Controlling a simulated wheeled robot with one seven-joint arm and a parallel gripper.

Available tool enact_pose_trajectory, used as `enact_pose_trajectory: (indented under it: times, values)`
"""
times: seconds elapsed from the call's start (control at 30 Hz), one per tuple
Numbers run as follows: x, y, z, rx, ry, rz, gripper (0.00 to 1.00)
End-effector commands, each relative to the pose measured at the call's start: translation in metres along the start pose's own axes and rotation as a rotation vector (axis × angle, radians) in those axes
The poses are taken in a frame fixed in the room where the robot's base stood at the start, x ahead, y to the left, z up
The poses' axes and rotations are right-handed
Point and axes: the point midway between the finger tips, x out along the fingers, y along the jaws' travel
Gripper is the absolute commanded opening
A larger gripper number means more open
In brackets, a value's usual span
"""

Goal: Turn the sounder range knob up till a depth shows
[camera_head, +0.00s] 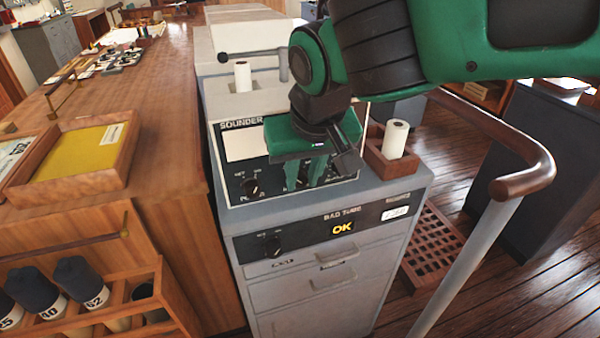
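The sounder (240,126) is a panel on top of a grey cabinet, with a pale screen (246,146) at its upper left. The visible part of the screen shows no figures; its right side is hidden by my gripper. A black knob (252,188) sits at the panel's lower left, its label too small to read surely. My gripper (304,183) is green and reaches down to the panel's lower middle, right of that knob. Its two fingers stand a little apart. Whether a knob is between them is hidden, and the range knob cannot be made out.
The cabinet front (320,250) has another knob (273,246) and a lit OK sign (343,228). A paper roll (396,138) stands in a wooden holder to the right. A wooden handrail (525,180) curves at the right. A wooden chart table (150,95) flanks the left.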

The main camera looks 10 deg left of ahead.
Motion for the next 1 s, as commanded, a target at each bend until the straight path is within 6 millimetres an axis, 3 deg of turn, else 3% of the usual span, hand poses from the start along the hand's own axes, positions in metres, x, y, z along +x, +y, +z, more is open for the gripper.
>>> enact_pose_trajectory:
  times: [0.07, 0.47, 1.0]
  values:
    - [0.002, -0.008, -0.004, -0.001, 0.0, -0.001, 0.01]
    - [-0.001, 0.004, -0.001, 0.035, -0.001, -0.081, 0.0]
    - [0.002, 0.015, 0.0, 0.191, -0.022, -0.438, 0.0]
